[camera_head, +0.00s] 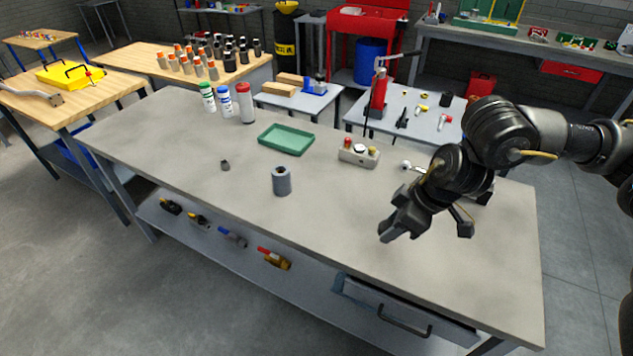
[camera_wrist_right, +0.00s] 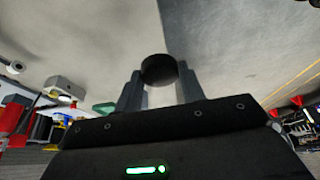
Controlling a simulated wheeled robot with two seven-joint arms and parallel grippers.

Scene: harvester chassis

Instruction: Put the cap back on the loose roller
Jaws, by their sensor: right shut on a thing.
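A grey cylindrical roller (camera_head: 282,181) stands upright on the grey workbench, with a dark opening in its top. My right gripper (camera_head: 396,226) is to the right of the roller, over the bench and apart from it. In the right wrist view its fingers are shut on a dark round cap (camera_wrist_right: 158,69). The cap is hidden in the head view. A small dark piece (camera_head: 225,165) lies on the bench to the left of the roller; it is too small to identify. My left gripper is not in view.
A green tray (camera_head: 287,140) and a button box (camera_head: 359,152) stand behind the roller. Several bottles (camera_head: 226,101) stand at the bench's back left. Bench top is clear between roller and right gripper. A shelf below holds several tools.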

